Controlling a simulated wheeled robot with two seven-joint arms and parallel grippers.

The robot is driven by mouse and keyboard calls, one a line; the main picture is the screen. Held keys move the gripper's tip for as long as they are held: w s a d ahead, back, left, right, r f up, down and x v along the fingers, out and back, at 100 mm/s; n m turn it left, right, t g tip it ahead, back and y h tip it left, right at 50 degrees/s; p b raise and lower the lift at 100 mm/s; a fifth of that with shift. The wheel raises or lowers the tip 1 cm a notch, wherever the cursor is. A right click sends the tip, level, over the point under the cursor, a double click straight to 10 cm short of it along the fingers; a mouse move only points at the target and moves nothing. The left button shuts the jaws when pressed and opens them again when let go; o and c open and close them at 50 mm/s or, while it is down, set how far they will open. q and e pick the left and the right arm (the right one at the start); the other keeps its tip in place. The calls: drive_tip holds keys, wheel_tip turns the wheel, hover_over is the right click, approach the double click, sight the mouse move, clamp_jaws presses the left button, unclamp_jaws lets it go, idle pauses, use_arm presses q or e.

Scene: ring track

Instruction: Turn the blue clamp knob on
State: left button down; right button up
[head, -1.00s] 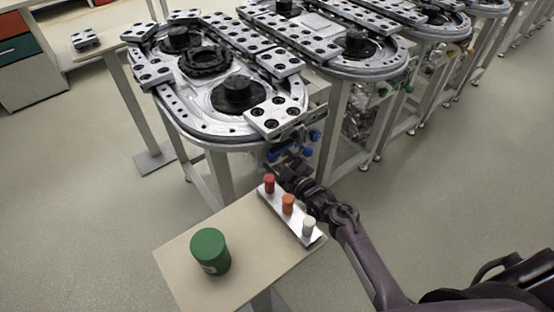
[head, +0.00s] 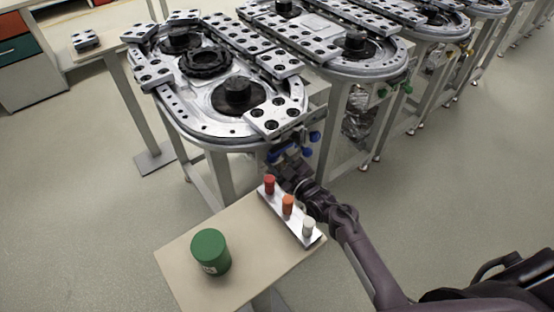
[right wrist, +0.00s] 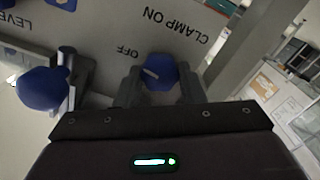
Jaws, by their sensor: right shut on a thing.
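The blue clamp knob (right wrist: 160,72) is on a grey panel in the right wrist view, below the upside-down words CLAMP ON and OFF. A white mark on it points to the picture's left, on the side of the word OFF. My right gripper (right wrist: 160,88) has a finger on either side of the knob and is shut on it. In the head view my right gripper (head: 286,166) is at the front of the near ring track (head: 215,135), where the knob itself cannot be told apart. My left gripper is not in view.
A second blue knob (right wrist: 42,88) is left of the gripper, near the LEVEL lettering. A small table (head: 180,255) below holds a green cylinder (head: 210,250) and a metal bar (head: 296,218) with red, orange and white pegs, close to my right wrist.

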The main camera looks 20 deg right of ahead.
drive_tip(key=m+p, duration=0.1)
drive_tip(key=m, duration=0.3)
drive_tip(key=shift+m, duration=0.3)
drive_tip(key=m+p, duration=0.1)
drive_tip(key=m, duration=0.2)
drive_tip(key=shift+r+m, duration=0.1)
drive_tip(key=shift+m, duration=0.3)
drive_tip(key=m+p, duration=0.1)
drive_tip(key=m, duration=0.3)
drive_tip(key=shift+d+m+p, duration=0.1)
drive_tip(key=shift+m+p, duration=0.3)
drive_tip(key=shift+m, duration=1.3)
drive_tip(key=o, duration=1)
